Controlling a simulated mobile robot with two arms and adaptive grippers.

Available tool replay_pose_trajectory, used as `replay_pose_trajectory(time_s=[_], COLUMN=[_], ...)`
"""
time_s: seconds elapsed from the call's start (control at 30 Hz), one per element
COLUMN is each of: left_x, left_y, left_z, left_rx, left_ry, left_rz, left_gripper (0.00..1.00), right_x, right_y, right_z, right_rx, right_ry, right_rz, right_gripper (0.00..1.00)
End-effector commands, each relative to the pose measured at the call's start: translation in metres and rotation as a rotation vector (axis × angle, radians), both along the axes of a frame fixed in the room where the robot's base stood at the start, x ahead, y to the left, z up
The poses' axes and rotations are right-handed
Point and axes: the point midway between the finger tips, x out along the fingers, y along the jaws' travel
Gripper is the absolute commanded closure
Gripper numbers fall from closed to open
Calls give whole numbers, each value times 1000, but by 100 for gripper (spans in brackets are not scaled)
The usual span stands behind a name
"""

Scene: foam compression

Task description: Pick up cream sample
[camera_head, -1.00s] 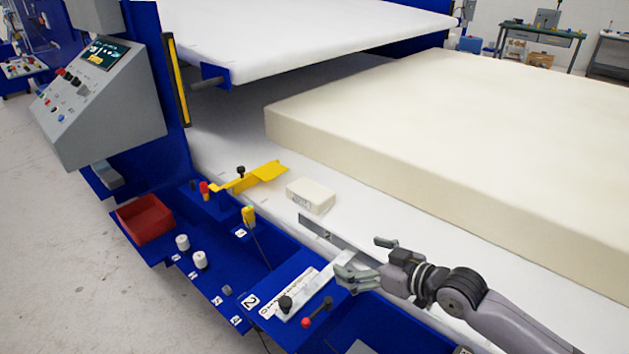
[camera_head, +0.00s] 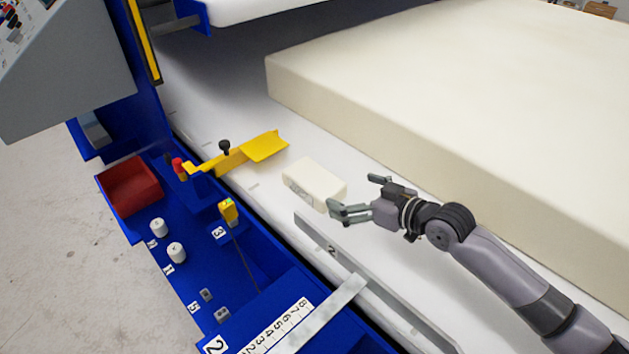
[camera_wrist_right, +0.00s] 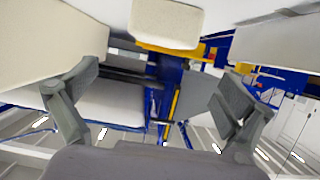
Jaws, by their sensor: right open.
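The cream sample (camera_head: 316,180) is a small pale block lying on the white bed, left of the large cream foam slab. My right gripper (camera_head: 356,195) is open and empty, just to the right of the sample, its fingers pointing left toward it. In the right wrist view the sample (camera_wrist_right: 168,22) shows at the top, ahead of the two spread fingers of the gripper (camera_wrist_right: 158,92). The sample does not appear to be between the fingers. My left gripper is not in view.
The large foam slab (camera_head: 460,110) fills the right side behind my arm. A yellow bracket (camera_head: 240,153) stands left of the sample. A grey metal strip (camera_head: 375,283) lies in front. A red bin (camera_head: 130,186) and white cylinders (camera_head: 158,228) sit on the blue shelf.

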Motion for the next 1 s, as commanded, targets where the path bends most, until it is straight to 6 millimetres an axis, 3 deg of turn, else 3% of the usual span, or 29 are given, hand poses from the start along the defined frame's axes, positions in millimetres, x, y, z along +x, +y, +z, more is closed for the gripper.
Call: replay_pose_trajectory(time_s=[0.2, 0.4, 0.8, 1.0], left_x=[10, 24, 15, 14], left_y=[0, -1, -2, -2], left_z=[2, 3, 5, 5], left_rx=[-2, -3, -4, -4], left_ry=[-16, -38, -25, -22], left_rz=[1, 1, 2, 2], left_gripper=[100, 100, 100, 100], right_x=[31, 42, 72, 77], right_y=[31, 42, 74, 79], right_z=[-14, -21, -32, -36], right_rx=[1, -1, 0, 0], right_ry=[-1, -1, -1, 0], right_rz=[0, -1, -1, -1], right_gripper=[2, 2, 2, 2])
